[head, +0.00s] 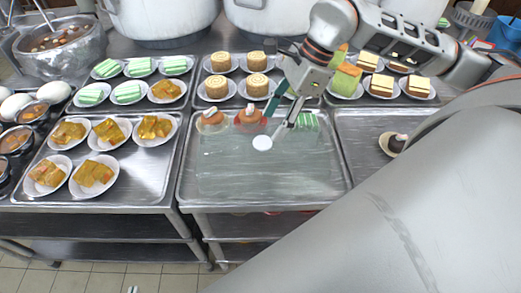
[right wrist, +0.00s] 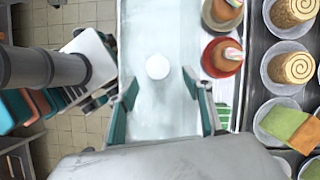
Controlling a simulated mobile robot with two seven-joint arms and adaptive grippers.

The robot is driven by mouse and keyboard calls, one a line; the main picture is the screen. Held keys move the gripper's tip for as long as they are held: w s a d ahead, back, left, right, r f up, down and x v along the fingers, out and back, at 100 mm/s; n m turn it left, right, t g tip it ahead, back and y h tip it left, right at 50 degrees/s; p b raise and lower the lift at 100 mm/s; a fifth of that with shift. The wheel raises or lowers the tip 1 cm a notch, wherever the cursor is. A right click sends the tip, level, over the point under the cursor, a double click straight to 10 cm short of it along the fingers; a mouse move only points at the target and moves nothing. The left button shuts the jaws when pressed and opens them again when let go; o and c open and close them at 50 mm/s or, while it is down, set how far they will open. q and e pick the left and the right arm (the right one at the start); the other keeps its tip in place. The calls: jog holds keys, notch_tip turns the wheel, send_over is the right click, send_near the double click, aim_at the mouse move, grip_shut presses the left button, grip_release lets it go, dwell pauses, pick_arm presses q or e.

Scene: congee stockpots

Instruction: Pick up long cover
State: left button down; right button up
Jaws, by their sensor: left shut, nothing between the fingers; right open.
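The long cover (head: 225,172) is a clear, flat rectangular lid with a round white knob (head: 262,143). It lies over the middle tray. The right wrist view shows the cover (right wrist: 160,110) with its knob (right wrist: 157,67) just beyond and between my fingertips. My right gripper (head: 283,117) is open above the cover, its green-padded fingers apart in the right wrist view (right wrist: 166,100), with nothing between them. Only a small tip of my left gripper (head: 132,290) shows at the bottom edge of the head view, shut and away from the cover.
The right tray (head: 355,165) is partly hidden by my arm. Large pots stand at the back.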

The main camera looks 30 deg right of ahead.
aim_at(263, 142)
jog(key=x, duration=0.4)
jog(key=shift+s+a+f, duration=0.15)
jog(key=shift+s+f, duration=0.05)
jog(key=shift+f, duration=0.05)
jog(key=shift+w+a+f+p, duration=0.2)
jog(key=shift+f+p, duration=0.1)
jog(key=shift+f, duration=0.25)
grip_shut()
